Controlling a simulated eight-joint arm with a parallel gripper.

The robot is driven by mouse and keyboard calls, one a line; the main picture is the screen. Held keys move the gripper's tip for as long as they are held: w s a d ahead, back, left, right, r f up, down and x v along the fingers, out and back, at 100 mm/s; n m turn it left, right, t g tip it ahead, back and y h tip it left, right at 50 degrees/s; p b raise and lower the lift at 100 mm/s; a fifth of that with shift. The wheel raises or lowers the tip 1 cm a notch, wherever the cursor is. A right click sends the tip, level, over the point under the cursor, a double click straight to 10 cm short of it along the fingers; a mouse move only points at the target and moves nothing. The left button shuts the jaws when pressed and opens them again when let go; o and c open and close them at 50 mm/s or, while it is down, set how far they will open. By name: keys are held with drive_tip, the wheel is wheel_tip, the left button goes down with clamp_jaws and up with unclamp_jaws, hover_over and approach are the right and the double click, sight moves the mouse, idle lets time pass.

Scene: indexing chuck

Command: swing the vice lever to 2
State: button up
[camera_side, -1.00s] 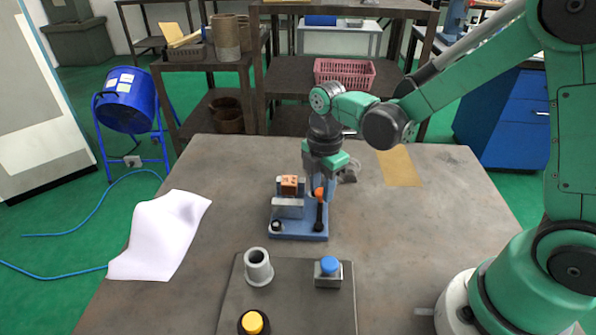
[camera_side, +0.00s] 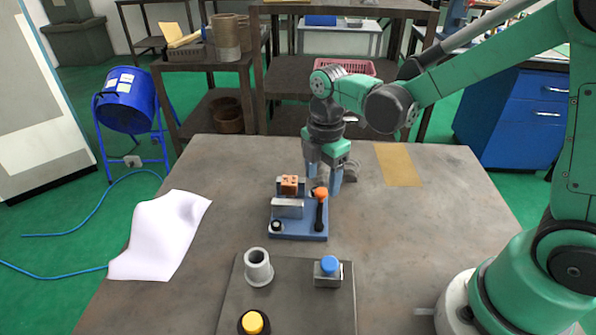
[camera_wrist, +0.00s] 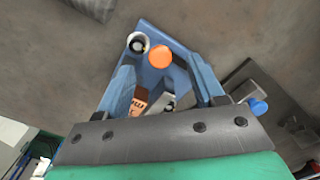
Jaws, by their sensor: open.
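The vice has a blue base (camera_side: 298,234), grey jaw blocks (camera_side: 288,208) and a small orange-brown block (camera_side: 289,185) at its far end. Its black lever (camera_side: 319,214) has an orange knob (camera_side: 320,193) at the right side of the base. The position numbers cannot be read. My gripper (camera_side: 324,176) is open and empty, with its blue fingers down, just behind and above the knob. In the wrist view the knob (camera_wrist: 159,56) appears between the fingertips of my gripper (camera_wrist: 163,72). Contact cannot be told, and the lever arm is hidden there.
In front of the vice is a dark plate (camera_side: 290,307) with a grey cup (camera_side: 258,267), a blue button (camera_side: 329,265) and a yellow button (camera_side: 252,322). White paper (camera_side: 160,235) lies left and a tan sheet (camera_side: 398,165) back right.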

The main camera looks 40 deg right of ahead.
sight(323, 192)
drive_tip(key=shift+r, duration=1.65)
drive_tip(key=shift+s+r+m, duration=0.2)
drive_tip(key=shift+r+m, duration=0.1)
drive_tip(key=shift+m, duration=0.2)
drive_tip(key=s+r+m+t, duration=0.2)
drive_tip(key=m+t, duration=0.1)
drive_tip(key=m, duration=0.5)
drive_tip(key=s+d+r+m+t, duration=0.1)
drive_tip(key=s+r+m+t, duration=0.1)
drive_tip(key=m, duration=0.6)
drive_tip(key=shift+s+d+m+t, duration=0.15)
drive_tip(key=shift+s+m+t, duration=0.15)
drive_tip(key=shift+s+t, duration=0.65)
